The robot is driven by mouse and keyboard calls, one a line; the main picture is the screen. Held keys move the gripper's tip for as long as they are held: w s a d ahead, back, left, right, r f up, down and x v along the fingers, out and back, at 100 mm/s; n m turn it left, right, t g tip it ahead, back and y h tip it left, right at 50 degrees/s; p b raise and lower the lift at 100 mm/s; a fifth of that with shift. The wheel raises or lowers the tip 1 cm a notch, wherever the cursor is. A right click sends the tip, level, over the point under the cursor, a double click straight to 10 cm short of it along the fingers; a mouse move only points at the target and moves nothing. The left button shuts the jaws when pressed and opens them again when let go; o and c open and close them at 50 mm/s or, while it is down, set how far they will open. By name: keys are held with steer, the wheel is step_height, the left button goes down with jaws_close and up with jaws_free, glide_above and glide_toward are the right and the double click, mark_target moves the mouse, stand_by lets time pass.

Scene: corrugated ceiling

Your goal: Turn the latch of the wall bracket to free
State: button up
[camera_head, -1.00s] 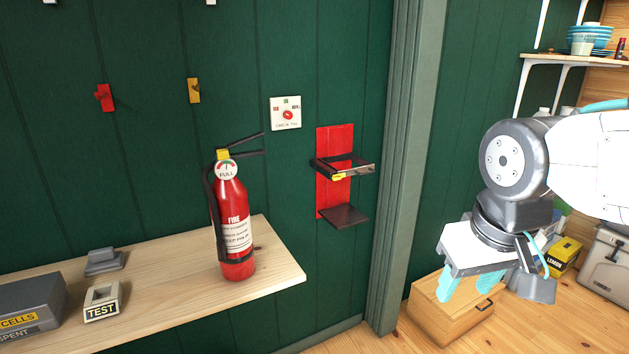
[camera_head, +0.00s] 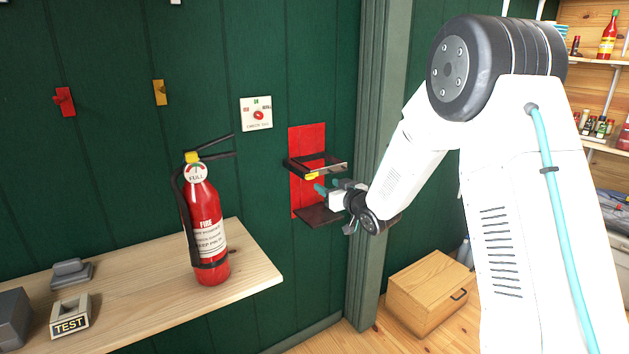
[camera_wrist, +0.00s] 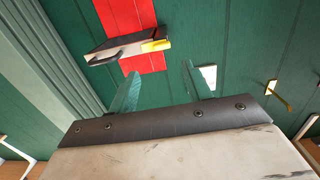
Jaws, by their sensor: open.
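The wall bracket has a red back plate (camera_head: 308,142), a dark strap frame above and a dark shelf (camera_head: 318,216) below. Its yellow latch (camera_head: 311,176) sits at the front left of the strap frame. My gripper (camera_head: 320,189) is in front of the bracket, just below the strap, and looks empty. In the wrist view my gripper (camera_wrist: 160,85) shows two teal fingers spread apart. The yellow latch (camera_wrist: 155,45) lies beyond the fingertips there, with the red plate (camera_wrist: 125,15) behind it. No contact between fingers and latch is visible.
A red fire extinguisher (camera_head: 207,225) stands on the wooden shelf (camera_head: 150,295) left of the bracket. A green door post (camera_head: 375,170) stands close on the right. A wooden box (camera_head: 428,290) is on the floor.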

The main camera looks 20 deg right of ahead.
mark_target(311, 177)
steer(key=shift+y, duration=0.4)
steer(key=x, duration=0.8)
steer(key=shift+w+a+f, duration=0.1)
steer(key=shift+w+f, duration=0.05)
steer(key=shift+f, duration=0.05)
steer(key=c, duration=1)
